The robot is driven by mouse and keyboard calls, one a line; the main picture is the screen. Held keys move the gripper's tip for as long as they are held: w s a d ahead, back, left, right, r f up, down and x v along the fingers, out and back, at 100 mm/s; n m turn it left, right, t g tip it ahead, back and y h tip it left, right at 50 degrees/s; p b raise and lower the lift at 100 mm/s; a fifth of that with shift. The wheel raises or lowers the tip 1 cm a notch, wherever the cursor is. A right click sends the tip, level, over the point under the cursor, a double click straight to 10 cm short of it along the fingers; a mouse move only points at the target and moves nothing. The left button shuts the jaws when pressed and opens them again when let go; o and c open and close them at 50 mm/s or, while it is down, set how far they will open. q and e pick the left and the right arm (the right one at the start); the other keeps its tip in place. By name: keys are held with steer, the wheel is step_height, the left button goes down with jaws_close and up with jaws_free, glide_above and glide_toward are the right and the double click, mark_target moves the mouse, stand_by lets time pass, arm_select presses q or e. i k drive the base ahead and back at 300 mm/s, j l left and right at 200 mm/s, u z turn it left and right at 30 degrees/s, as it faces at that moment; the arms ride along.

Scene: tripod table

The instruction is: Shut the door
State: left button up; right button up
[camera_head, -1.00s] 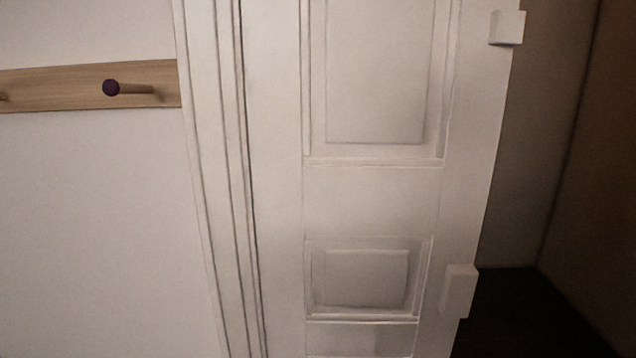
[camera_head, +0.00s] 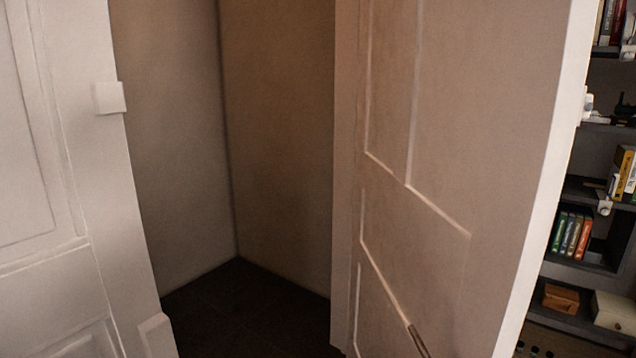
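A white panelled door (camera_head: 500,130) stands open on the right of the head view, with its free edge towards me and to the right. A thin dark strip, perhaps a handle, shows low on its face near the bottom of the picture. A second white panelled door or panel (camera_head: 95,190) fills the left side, with two small white blocks on its edge. Between them is an open doorway with a dark floor (camera_head: 240,310). Neither of my grippers is in view.
Dark shelves (camera_head: 590,190) with several books and small boxes stand to the right, behind the open door's edge. Inside the opening are bare walls (camera_head: 275,130) meeting in a corner. The floor visible there is clear.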

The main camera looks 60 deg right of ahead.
mark_target(469, 113)
steer(key=k+l+z, duration=0.35)
steer(key=l, duration=0.55)
steer(key=l+z, duration=0.35)
steer(key=l, duration=0.55)
steer(key=l+z, duration=0.35)
steer(key=l, duration=0.65)
steer(key=k, duration=0.05)
